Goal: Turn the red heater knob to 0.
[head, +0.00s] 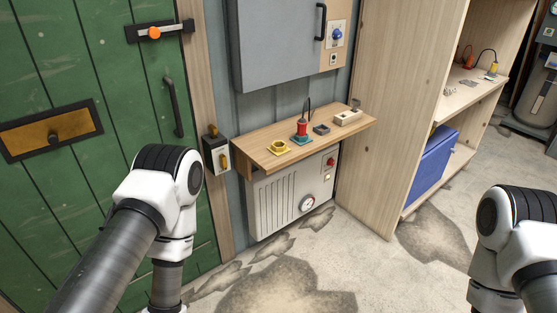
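The red heater knob (330,162) is small and sits at the upper right of the front of a light heater (279,200). The heater stands against the wall below a wooden shelf. A round white gauge (307,203) is lower on the same front. The knob's markings and setting are too small to read. My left arm comes in from the left and my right arm is at the right edge. Both grippers are outside the frame, and no gripper touches the knob.
The wooden shelf (257,148) juts out above the heater and carries a yellow ring (278,147), a red-and-green item (302,130) and small boxes. A switch box (217,155) is left of it. A wooden cabinet (385,110) stands right. The floor in front is clear.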

